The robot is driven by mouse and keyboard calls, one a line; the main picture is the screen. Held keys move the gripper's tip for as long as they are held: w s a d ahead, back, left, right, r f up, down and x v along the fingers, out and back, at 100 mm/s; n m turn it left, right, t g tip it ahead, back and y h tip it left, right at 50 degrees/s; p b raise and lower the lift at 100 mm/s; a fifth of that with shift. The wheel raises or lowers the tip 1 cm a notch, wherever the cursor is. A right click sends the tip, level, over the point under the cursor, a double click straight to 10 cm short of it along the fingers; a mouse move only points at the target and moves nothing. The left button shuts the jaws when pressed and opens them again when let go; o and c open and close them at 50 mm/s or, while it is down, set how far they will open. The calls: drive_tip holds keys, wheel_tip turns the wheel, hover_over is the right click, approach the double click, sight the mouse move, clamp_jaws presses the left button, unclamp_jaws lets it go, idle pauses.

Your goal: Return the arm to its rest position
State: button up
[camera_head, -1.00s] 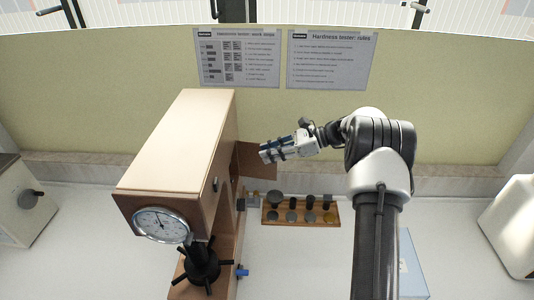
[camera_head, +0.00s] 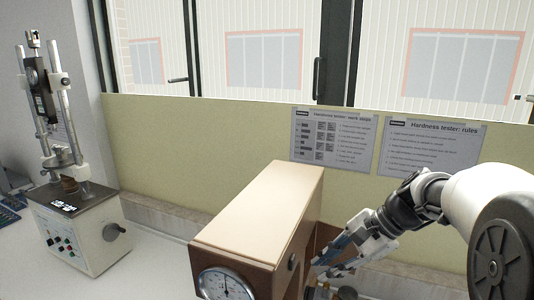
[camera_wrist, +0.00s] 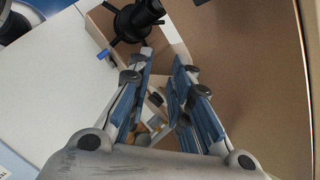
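My arm is at the right of the head view, reaching left. My gripper (camera_head: 318,268) is beside the right side of the wooden-brown hardness tester (camera_head: 262,212), near its frame. Its fingers also show in the wrist view (camera_wrist: 163,57), apart with a gap between them and nothing held. The tester's round dial (camera_head: 226,286) shows at the bottom of the head view. In the wrist view a black handwheel (camera_wrist: 135,20) lies beyond the fingertips, and the tester's brown side fills the right.
Another tester with a white base (camera_head: 85,240) and upright columns stands at the left. Two paper sheets (camera_head: 334,141) (camera_head: 432,147) hang on the yellow-green panel behind. Bare white bench (camera_head: 145,275) lies between the testers.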

drive_tip(key=s+f+n+t+h+b, duration=0.1)
drive_tip(key=s+f+n+h+b, duration=0.1)
drive_tip(key=s, duration=0.6)
drive_tip(key=s+f+n+t+h+b, duration=0.1)
drive_tip(key=s+f+n+h+b, duration=0.1)
drive_tip(key=s+n, duration=0.5)
drive_tip(key=s+f+n+h+b, duration=0.3)
drive_tip(key=s+f+n+b, duration=0.1)
drive_tip(key=s, duration=0.6)
drive_tip(key=shift+s+f+t, duration=0.15)
drive_tip(key=shift+f+t, duration=0.25)
drive_tip(key=shift+f, duration=0.05)
drive_tip(key=shift+d, duration=0.1)
